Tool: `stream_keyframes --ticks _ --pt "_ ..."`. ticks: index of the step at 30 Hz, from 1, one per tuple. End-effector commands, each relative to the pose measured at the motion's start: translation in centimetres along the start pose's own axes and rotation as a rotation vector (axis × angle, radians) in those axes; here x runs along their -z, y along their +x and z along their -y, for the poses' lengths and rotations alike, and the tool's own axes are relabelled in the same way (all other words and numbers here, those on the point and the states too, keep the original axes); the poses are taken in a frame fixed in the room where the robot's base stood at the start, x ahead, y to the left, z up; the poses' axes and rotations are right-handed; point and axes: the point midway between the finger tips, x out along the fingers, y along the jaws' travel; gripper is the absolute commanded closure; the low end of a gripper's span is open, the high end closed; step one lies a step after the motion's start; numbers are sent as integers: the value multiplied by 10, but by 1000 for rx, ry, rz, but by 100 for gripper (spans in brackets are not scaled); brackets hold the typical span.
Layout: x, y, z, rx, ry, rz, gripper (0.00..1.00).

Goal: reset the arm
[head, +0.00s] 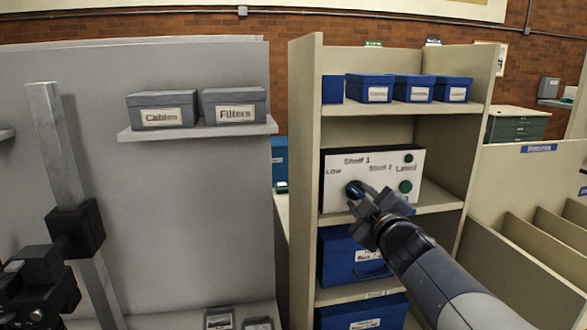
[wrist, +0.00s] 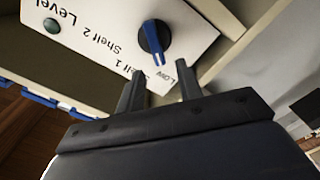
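My gripper (head: 369,212) reaches in from the lower right in the head view, in front of a white control panel (head: 337,197) on the middle shelf. In the wrist view my gripper (wrist: 160,88) has its two fingers spread apart with nothing between them. The panel carries the labels Low, Shelf 1 and Shelf 2 Level. Green round buttons (head: 405,186) sit on its right side.
A beige shelf unit (head: 304,150) holds small blue boxes (head: 370,88) above the panel and larger blue boxes (head: 345,258) below it. Grey boxes (head: 161,109) sit on a ledge (head: 190,132) at left. Beige dividers (head: 540,235) stand at right.

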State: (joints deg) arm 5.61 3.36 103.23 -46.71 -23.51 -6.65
Motion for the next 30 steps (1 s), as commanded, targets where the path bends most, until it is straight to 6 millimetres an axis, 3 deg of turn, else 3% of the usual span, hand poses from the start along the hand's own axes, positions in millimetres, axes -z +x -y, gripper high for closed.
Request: stream_keyframes --ticks 7,18,30 --pt "1 39 -2 1 17 1 65" --pt "1 37 -12 1 368 2 65" --pt "-3 36 -13 -1 525 1 65"
